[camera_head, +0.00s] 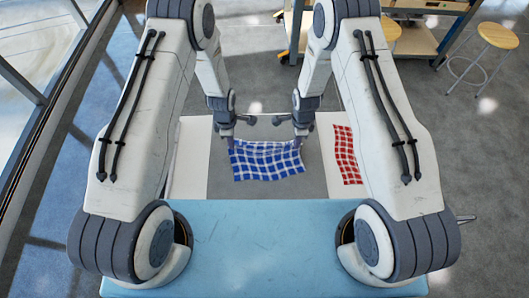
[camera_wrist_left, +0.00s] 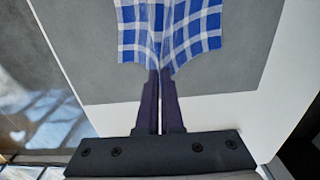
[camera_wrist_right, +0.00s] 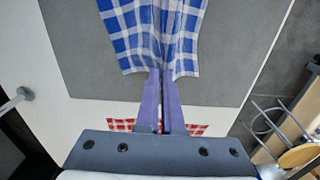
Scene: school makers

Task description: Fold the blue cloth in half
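The blue and white checked cloth (camera_head: 266,162) lies in the head view on the grey area of the table, its far edge between my two grippers. My left gripper (camera_head: 231,143) is at the cloth's far left corner. In the left wrist view its fingers (camera_wrist_left: 160,75) are close together with the cloth (camera_wrist_left: 190,30) pinched between them. My right gripper (camera_head: 299,141) is at the far right corner. In the right wrist view its fingers (camera_wrist_right: 163,76) are close together on the cloth (camera_wrist_right: 135,35), which creases at the tips. The cloth's near edge looks loose.
A red checked cloth (camera_head: 347,154) lies on the white strip at the right of the table (camera_head: 187,160). It also shows in the right wrist view (camera_wrist_right: 188,129). A wooden stool (camera_head: 497,36) and a shelf stand beyond, at the back right. Grey surface around the cloth is clear.

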